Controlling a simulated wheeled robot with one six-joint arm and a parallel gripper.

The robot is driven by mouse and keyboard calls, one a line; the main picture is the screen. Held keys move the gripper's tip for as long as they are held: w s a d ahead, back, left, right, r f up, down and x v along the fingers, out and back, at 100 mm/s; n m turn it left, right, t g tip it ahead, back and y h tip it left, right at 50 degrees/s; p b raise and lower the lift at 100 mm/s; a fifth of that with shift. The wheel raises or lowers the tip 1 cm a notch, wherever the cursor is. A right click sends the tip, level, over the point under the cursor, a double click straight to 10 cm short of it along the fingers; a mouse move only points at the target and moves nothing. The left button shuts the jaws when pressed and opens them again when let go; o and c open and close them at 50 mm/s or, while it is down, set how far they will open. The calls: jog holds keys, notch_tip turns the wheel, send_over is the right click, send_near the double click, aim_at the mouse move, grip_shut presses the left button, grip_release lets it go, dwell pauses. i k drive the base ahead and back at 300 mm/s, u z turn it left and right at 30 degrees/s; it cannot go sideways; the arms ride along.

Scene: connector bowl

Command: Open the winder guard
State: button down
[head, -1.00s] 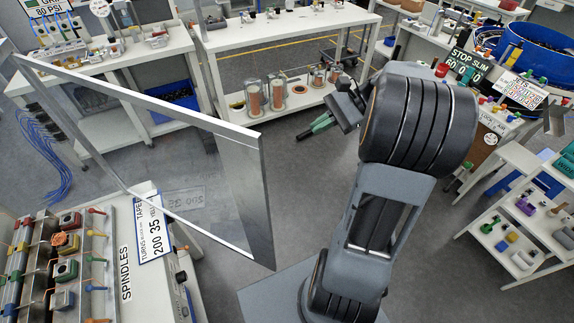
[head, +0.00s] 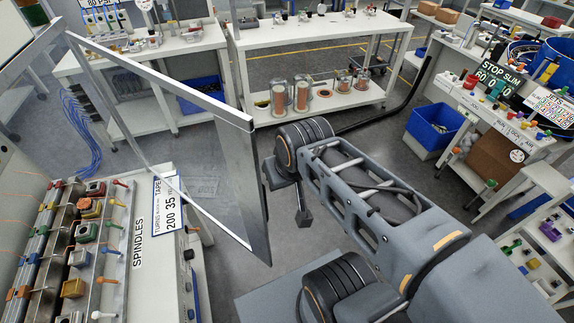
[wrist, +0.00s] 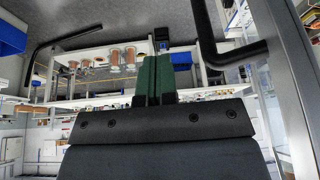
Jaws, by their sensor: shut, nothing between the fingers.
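The winder guard is a clear panel in a pale metal frame (head: 165,98), standing above the spindle machine at the left of the head view. Its near lower corner reaches toward my arm. In the wrist view, a metal post (wrist: 285,70) with a black bent handle (wrist: 212,40) is close on the right; it looks like the guard's edge. My gripper (wrist: 157,75) has green fingers, shut together and empty. The handle is to the right of the fingers, with a gap between them in the picture. In the head view I cannot make out the fingers.
The spindle machine (head: 118,238) with coloured parts and a "SPINDLES" label is below the guard. A white bench (head: 310,42) with copper spools on its shelf stands behind. Grey floor lies between.

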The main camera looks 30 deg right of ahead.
aim_at(236, 128)
jog(key=u, duration=0.45)
jog(key=k, duration=1.05)
jog(key=u, duration=0.5)
jog(key=i, duration=0.45)
jog(key=u, duration=0.2)
